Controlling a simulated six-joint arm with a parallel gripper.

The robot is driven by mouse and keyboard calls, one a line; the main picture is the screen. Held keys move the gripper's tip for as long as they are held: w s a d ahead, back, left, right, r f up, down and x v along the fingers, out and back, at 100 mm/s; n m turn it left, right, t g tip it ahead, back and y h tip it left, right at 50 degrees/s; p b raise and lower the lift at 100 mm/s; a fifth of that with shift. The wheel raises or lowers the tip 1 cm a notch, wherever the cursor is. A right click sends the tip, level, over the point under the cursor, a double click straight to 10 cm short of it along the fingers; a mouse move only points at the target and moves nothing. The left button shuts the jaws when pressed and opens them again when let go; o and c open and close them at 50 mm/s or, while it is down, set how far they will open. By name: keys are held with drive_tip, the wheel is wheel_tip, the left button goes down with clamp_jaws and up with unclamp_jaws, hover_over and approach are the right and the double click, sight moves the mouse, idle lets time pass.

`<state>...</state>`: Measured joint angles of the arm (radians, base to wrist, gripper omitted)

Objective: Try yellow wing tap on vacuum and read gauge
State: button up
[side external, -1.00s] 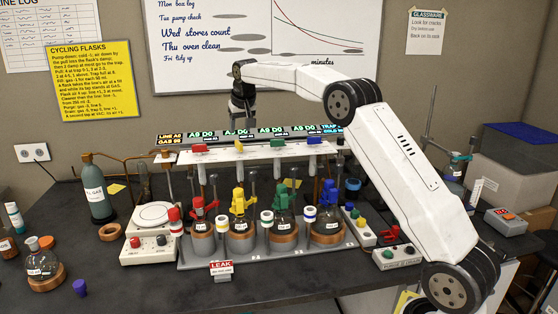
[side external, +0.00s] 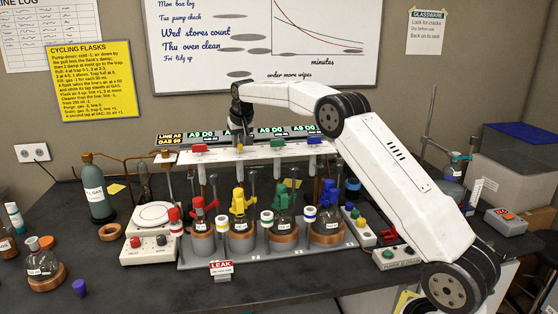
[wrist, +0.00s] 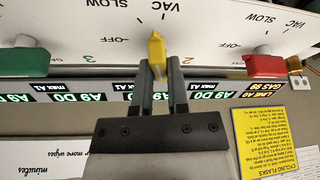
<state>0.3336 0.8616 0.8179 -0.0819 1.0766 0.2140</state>
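The yellow wing tap (wrist: 156,50) sits on the white manifold panel, its handle lying end-on towards the VAC lettering in the wrist view. My gripper (wrist: 160,68) has its two dark fingers on either side of the handle, with little gap; whether they press on it is unclear. In the side view my gripper (side external: 240,136) reaches down at the yellow tap, mostly covering it. A row of gauge displays (side external: 271,130) stands behind the panel; several read about A9 D0, and the left one shows LINE and GAS values too small to read surely.
A red tap (wrist: 267,66) and a green tap (wrist: 21,61) flank the yellow one; a blue tap (side external: 314,141) is further right. Below stand several clamped flasks (side external: 240,225). A LEAK sign (side external: 221,267) stands in front. The front bench is mostly clear.

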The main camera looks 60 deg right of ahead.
clamp_jaws()
drive_tip(key=shift+n, duration=0.5)
drive_tip(key=n+y, duration=0.1)
drive_tip(key=n, duration=0.1)
drive_tip(key=n+y, duration=0.1)
drive_tip(key=n, duration=0.2)
drive_tip(key=shift+d+t, duration=0.15)
drive_tip(key=shift+t, duration=0.15)
drive_tip(key=n+y, duration=0.1)
drive_tip(key=n, duration=0.2)
drive_tip(key=shift+n+y, duration=0.3)
drive_tip(key=shift+n, duration=0.1)
drive_tip(key=shift+n+y, duration=0.3)
drive_tip(key=shift+n, duration=0.4)
drive_tip(key=shift+n+g+y, duration=0.4)
drive_tip(key=shift+n+g, duration=0.2)
drive_tip(key=shift+n, duration=0.6)
